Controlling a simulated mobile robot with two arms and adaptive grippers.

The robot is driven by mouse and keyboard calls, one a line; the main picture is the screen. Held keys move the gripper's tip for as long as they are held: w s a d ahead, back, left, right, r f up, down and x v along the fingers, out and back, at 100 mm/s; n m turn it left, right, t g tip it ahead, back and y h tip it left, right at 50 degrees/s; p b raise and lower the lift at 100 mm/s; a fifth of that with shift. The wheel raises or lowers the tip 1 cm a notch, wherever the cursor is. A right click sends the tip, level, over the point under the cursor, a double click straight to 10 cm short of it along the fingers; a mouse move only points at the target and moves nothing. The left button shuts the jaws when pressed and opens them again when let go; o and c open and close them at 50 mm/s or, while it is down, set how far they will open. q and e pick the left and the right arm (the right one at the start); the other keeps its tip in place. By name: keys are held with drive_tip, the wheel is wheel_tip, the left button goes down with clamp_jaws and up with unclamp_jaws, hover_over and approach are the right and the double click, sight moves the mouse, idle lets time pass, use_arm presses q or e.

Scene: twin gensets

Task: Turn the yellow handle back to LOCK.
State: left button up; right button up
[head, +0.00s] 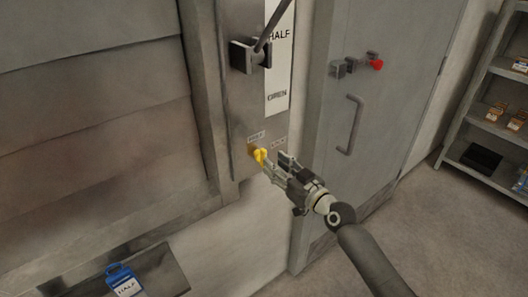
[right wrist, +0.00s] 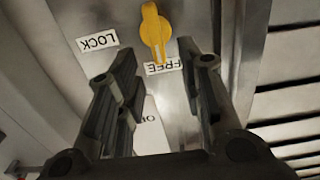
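The yellow handle (head: 260,155) sits low on the grey metal panel beside the shutter. It also shows in the right wrist view (right wrist: 155,30), where its narrow end points at the FREE label (right wrist: 163,67). The LOCK label (right wrist: 97,41) is off to one side of it. My right gripper (head: 276,163) is close in front of the handle. Its fingers are apart in the wrist view, with the handle just beyond the tips and nothing held. I cannot tell whether a finger touches the handle. My left gripper is not in view.
Above the handle is a dark lever block (head: 250,55) beside a HALF/OPEN strip (head: 279,70). A grey door (head: 375,120) with a bar handle and red knob stands to the right. A shelf (head: 480,115) is at far right.

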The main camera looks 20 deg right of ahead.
sight(265, 155)
drive_tip(key=x, duration=0.6)
drive_tip(key=shift+w, duration=0.15)
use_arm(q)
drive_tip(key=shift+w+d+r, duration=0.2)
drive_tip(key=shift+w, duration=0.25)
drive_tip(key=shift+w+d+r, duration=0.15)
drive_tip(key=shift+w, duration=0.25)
use_arm(e)
drive_tip(key=shift+w+f, duration=0.1)
drive_tip(key=shift+w, duration=0.2)
drive_tip(key=shift+c, duration=0.3)
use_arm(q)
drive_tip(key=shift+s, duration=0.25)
use_arm(e)
clamp_jaws()
